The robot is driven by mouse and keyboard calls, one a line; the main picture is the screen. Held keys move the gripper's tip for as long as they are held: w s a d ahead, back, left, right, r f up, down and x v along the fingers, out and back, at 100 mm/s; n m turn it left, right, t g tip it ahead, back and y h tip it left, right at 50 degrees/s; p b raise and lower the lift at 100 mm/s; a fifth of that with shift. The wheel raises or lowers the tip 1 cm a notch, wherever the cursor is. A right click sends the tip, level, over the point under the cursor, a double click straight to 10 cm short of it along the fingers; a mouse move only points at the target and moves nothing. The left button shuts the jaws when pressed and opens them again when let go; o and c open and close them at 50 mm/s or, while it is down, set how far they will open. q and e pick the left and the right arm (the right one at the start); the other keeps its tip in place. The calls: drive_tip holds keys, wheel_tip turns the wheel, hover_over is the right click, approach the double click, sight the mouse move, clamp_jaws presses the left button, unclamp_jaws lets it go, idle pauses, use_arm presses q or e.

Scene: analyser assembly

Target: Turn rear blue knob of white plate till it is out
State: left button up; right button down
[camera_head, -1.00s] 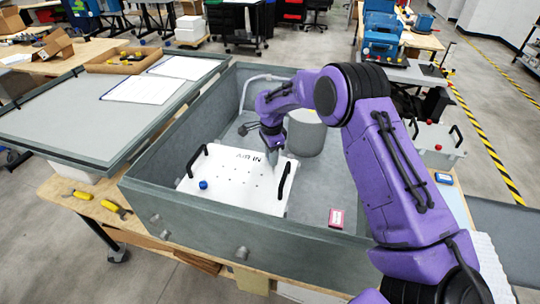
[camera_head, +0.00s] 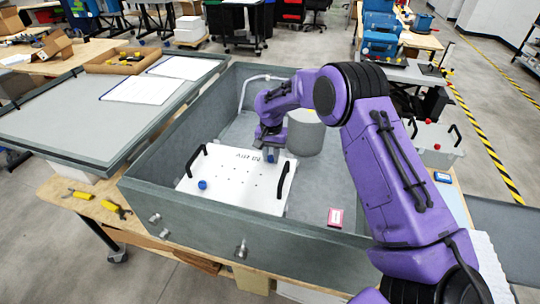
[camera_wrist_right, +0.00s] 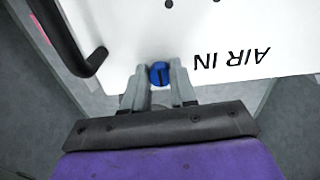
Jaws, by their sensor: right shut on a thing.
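The white plate (camera_head: 225,184) lies inside the grey box, with a black handle at each side and "AIR IN" lettering near its rear edge. It also shows in the right wrist view (camera_wrist_right: 230,25). The rear blue knob (camera_wrist_right: 160,74) sits at the plate's rear edge, between the fingers of my right gripper (camera_wrist_right: 160,82), which is shut on it. In the head view my right gripper (camera_head: 270,154) comes down on the plate's rear edge. My left gripper is not in view.
The grey box (camera_head: 215,228) has high walls around the plate. A grey cylinder (camera_head: 305,134) stands behind the plate, close to my right arm. A pink box (camera_head: 335,217) lies on the box floor at right. Pliers (camera_head: 115,208) lie on the wooden table at left.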

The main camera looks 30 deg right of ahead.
drive_tip(key=n, duration=0.4)
drive_tip(key=shift+w+d+r+n, duration=0.1)
drive_tip(key=shift+d+r+n, duration=0.1)
drive_tip(key=shift+n, duration=0.1)
drive_tip(key=n, duration=1.4)
drive_tip(key=shift+f+n, duration=0.1)
drive_tip(key=shift+n, duration=0.2)
drive_tip(key=n, duration=0.4)
drive_tip(key=shift+a, duration=0.1)
drive_tip(key=n, duration=0.5)
drive_tip(key=shift+f, duration=0.15)
drive_tip(key=n, duration=0.4)
drive_tip(key=shift+f+n, duration=0.15)
drive_tip(key=shift+n, duration=0.15)
drive_tip(key=n, duration=0.4)
drive_tip(key=shift+a+b, duration=0.1)
drive_tip(key=shift+b, duration=0.25)
drive_tip(key=n, duration=0.4)
drive_tip(key=shift+f, duration=0.1)
drive_tip(key=n+b, duration=0.1)
drive_tip(key=n, duration=0.2)
drive_tip(key=shift+n, duration=1.3)
drive_tip(key=shift+f+n+b, duration=0.15)
drive_tip(key=shift+n+b, duration=0.5)
drive_tip(key=shift+n, duration=0.25)
drive_tip(key=n+b, duration=0.4)
drive_tip(key=b, duration=0.3)
drive_tip(key=shift+n, duration=0.3)
drive_tip(key=shift+b, duration=0.6)
drive_tip(key=shift+r+n, duration=0.3)
